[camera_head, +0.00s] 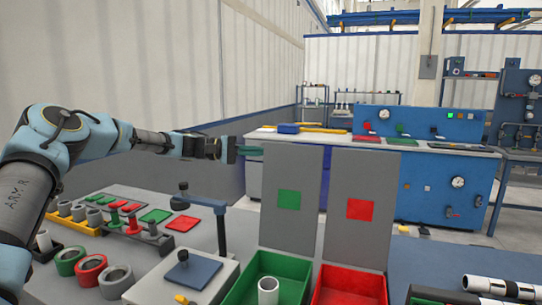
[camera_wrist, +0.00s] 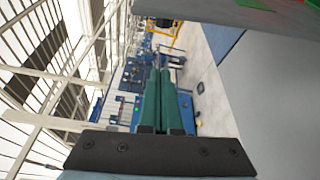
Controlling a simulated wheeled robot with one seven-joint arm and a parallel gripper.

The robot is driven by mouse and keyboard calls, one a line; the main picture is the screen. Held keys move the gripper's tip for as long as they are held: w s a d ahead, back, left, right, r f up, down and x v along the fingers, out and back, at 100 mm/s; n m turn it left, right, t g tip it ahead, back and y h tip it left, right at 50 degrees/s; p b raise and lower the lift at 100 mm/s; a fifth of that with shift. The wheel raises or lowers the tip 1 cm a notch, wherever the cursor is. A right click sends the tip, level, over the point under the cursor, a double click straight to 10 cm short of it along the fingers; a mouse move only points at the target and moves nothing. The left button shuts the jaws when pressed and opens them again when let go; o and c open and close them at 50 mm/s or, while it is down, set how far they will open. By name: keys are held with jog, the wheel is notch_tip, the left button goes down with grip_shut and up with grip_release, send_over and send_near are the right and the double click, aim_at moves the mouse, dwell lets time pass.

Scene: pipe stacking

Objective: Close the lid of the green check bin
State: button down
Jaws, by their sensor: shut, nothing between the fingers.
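The green check bin (camera_head: 237,290) stands at the bottom centre of the head view, with a white pipe piece (camera_head: 268,291) upright in it. Its grey lid (camera_head: 290,225) with a green square stands upright, open. My gripper (camera_head: 250,150) is beside the upper left edge of that lid, and its green fingers reach towards and partly past the lid's top. In the wrist view my gripper's fingers (camera_wrist: 164,100) are shut together with nothing between them. A grey panel fills the right of the wrist view; whether the fingers touch the lid cannot be told.
A red bin (camera_head: 378,285) with its own upright lid (camera_head: 358,240) stands right of the green one. Left are a stand with a blue plate (camera_head: 195,272), several pipe rings and coloured pads. White pipes (camera_head: 500,287) lie at right. A blue workbench stands behind.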

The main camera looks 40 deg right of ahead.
aim_at(288, 155)
jog(key=shift+s+d+p, duration=0.55)
jog(key=shift+s+p, duration=0.3)
jog(key=shift+s, duration=0.45)
jog(key=shift+s+d+p, duration=0.6)
jog(key=shift+s+p, duration=0.3)
jog(key=shift+s, duration=0.35)
jog(key=shift+s+d+p, duration=0.55)
jog(key=shift+s+p, duration=0.3)
jog(key=shift+s, duration=0.45)
